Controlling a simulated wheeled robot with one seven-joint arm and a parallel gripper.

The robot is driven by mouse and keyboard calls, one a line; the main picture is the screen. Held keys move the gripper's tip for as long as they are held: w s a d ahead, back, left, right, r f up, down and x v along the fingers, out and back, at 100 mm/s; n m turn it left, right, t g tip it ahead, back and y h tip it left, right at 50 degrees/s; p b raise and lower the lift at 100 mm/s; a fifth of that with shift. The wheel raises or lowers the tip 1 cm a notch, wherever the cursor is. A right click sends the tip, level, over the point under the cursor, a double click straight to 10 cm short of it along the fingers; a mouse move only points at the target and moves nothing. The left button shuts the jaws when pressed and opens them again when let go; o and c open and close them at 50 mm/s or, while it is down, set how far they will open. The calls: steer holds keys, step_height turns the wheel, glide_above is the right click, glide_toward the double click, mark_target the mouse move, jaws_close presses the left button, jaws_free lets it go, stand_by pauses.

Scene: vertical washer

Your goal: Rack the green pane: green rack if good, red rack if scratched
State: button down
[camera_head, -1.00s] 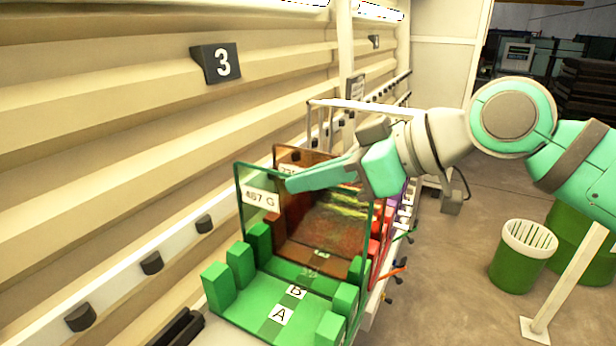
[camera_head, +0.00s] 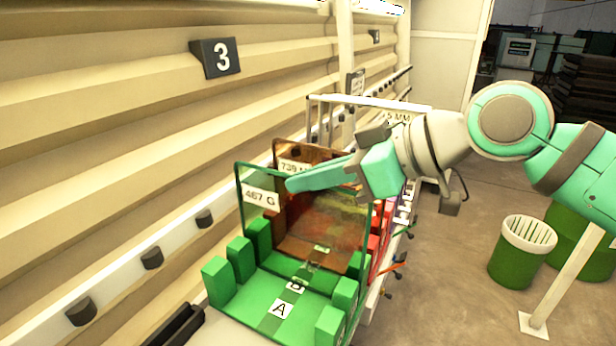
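The green-edged clear pane (camera_head: 252,178), with a white label reading 467 G, stands upright at the green rack (camera_head: 262,312). Its lower part is among the green blocks, close to the slot lettered B; slot A in front is empty. I cannot tell whether its bottom edge is seated. I see no clear scratch, but reflections and the brown pane behind confuse the view. My gripper (camera_head: 296,184) reaches in from the right, its teal finger lying across the pane's top edge. The other finger is hidden, so its grip is unclear. The red rack (camera_head: 374,247) is just behind, mostly hidden.
A brown-tinted pane (camera_head: 292,152) labelled 739 stands close behind the green one. A white-framed pane (camera_head: 395,106) stands further back. Black knobs (camera_head: 151,258) line the wall rail on the left. A green bin (camera_head: 522,254) stands on the open floor at right.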

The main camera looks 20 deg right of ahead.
steer(key=c, duration=1.9)
jaws_free()
steer(key=shift+f, duration=0.1)
steer(key=v, duration=1.1)
steer(key=shift+a, duration=0.1)
steer(key=shift+w, duration=0.1)
